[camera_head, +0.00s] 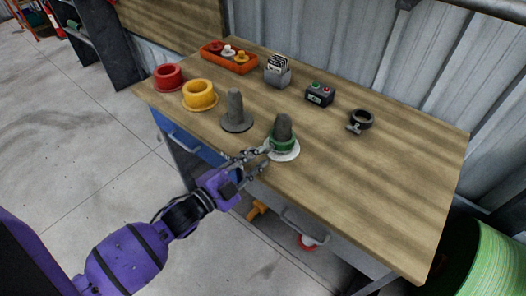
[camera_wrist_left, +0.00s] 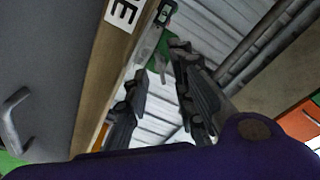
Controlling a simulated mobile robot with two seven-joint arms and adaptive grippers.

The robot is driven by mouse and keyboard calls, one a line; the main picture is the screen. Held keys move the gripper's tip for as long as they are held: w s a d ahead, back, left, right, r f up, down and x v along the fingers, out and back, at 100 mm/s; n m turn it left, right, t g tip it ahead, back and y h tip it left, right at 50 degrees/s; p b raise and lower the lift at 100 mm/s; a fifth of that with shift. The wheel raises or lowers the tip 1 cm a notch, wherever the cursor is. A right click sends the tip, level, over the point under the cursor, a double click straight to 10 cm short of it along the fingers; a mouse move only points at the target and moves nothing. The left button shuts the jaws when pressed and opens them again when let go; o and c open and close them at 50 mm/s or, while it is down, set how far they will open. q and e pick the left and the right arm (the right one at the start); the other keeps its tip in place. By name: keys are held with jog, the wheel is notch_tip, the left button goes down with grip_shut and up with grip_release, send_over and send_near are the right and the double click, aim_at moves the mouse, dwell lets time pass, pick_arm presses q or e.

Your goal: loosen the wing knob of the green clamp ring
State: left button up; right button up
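The green clamp ring (camera_head: 283,143) sits around the base of a dark grey upright plug (camera_head: 284,124) on a white disc (camera_head: 286,156) near the table's front edge. My left gripper (camera_head: 266,156) is at the ring's front left side, fingers pointing at it. The fingers are apart; in the left wrist view the gripper (camera_wrist_left: 158,62) shows a gap between its tips, with a patch of green (camera_wrist_left: 160,47) beyond. The wing knob is too small and too covered by the fingers to make out clearly. My right gripper is not in view.
A second grey plug (camera_head: 236,108) stands to the left, with yellow (camera_head: 200,95) and red (camera_head: 169,77) rings beyond. A dark clamp (camera_head: 360,121), a button box (camera_head: 320,94), a card holder (camera_head: 278,75) and an orange tray (camera_head: 229,60) are farther back. The wooden table (camera_head: 390,190) is clear at right.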

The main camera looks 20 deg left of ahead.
aim_at(264, 153)
pick_arm(q)
jog(key=x, duration=0.3)
jog(key=shift+w, duration=0.1)
jog(key=shift+w+d, duration=0.1)
jog(key=shift+w, duration=0.05)
grip_shut()
jog(key=shift+r+n+p, duration=0.15)
jog(key=shift+n+p, duration=0.45)
jog(key=shift+p, duration=0.1)
jog(key=shift+f, duration=0.2)
